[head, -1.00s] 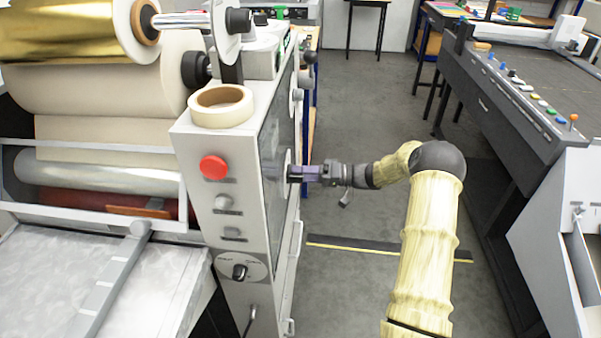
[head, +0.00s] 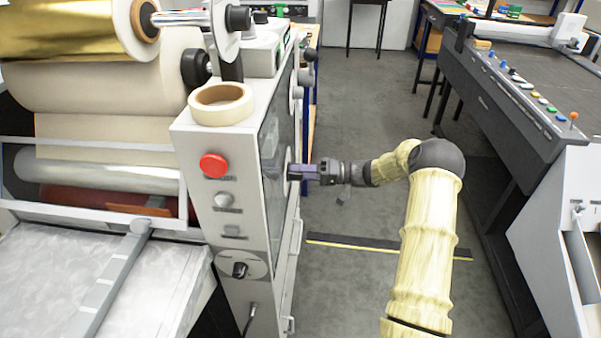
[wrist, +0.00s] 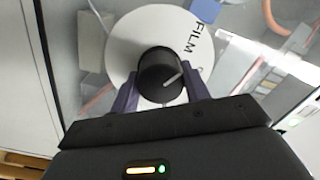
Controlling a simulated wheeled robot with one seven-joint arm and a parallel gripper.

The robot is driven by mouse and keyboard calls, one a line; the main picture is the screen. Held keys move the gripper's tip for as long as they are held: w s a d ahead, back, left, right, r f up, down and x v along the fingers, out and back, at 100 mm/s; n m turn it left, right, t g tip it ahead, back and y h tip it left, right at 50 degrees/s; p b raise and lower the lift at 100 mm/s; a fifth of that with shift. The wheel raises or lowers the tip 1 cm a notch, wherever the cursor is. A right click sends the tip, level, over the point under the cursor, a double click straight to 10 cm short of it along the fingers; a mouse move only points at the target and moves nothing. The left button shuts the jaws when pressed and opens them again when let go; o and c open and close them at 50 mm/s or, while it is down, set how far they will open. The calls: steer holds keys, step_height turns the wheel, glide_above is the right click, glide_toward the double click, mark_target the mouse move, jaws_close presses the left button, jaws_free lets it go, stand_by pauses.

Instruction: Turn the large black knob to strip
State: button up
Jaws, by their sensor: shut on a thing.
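The large black knob (wrist: 160,75) shows in the wrist view on a round white dial plate (wrist: 150,28). The plate reads "FILM"; no "strip" label can be made out. A white pointer line on the knob points up and to the right, towards the right finger and below the word. My gripper (wrist: 165,92) is shut on the knob, one purple finger on each side. In the head view my gripper (head: 291,172) meets the right side panel of the grey machine (head: 212,250), and the knob is hidden there.
A red button (head: 214,165) and a small black selector (head: 240,270) are on the machine's front panel. A tape roll (head: 222,104) lies on top. Open floor (head: 365,285) lies right of the machine, before a dark table (head: 500,95).

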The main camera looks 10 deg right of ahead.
steer(key=shift+m, duration=0.3)
steer(key=m, duration=0.2)
steer(key=shift+m, duration=0.3)
steer(key=m, duration=0.3)
steer(key=shift+m, duration=0.4)
steer(key=m+p, duration=0.1)
steer(key=m, duration=0.2)
steer(key=shift+m+t+p, duration=0.3)
steer(key=shift+m+t, duration=0.1)
steer(key=m+p, duration=0.1)
steer(key=m, duration=0.2)
steer(key=shift+m, duration=0.4)
steer(key=m+t+p, duration=0.1)
steer(key=m+p, duration=0.2)
steer(key=m, duration=0.2)
steer(key=shift+s+m, duration=0.1)
steer(key=shift+m, duration=0.3)
steer(key=shift+f+m+p, duration=0.1)
steer(key=shift+m+p, duration=0.75)
steer(key=shift+m, duration=1.25)
steer(key=o, duration=1)
